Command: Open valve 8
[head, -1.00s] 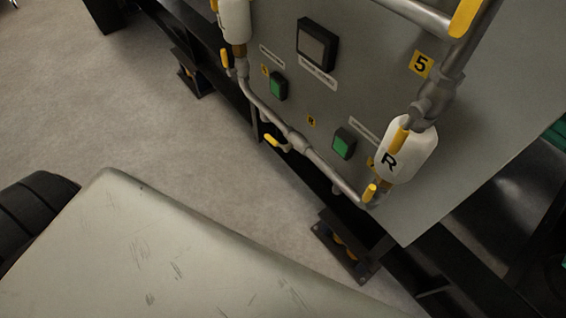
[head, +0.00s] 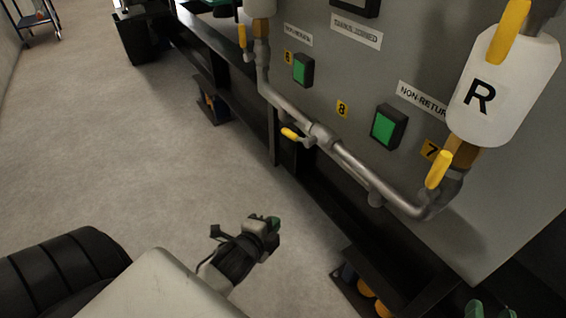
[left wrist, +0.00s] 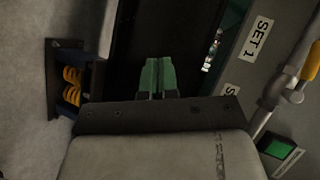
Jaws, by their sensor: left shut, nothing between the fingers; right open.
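Valve 8 has a yellow lever (head: 291,133) on the grey horizontal pipe (head: 352,167), below the yellow "8" label (head: 342,108). The lever sticks out from the pipe, its yellow end to the left; its exact angle to the pipe is hard to tell. My left gripper (head: 273,222) is below and in front of it, apart from it, over the floor. In the left wrist view its green fingers (left wrist: 158,77) are together and empty. My right gripper (head: 490,309) shows only green fingertips, spread apart, at the bottom right edge.
Yellow levers of valve 7 (head: 439,169) and valve 6 (head: 242,36) flank valve 8. A white "R" bottle-shaped body (head: 497,87) and green buttons (head: 388,126) sit by the panel. A black frame rail (head: 330,190) runs below. Floor at left (head: 150,150) is clear.

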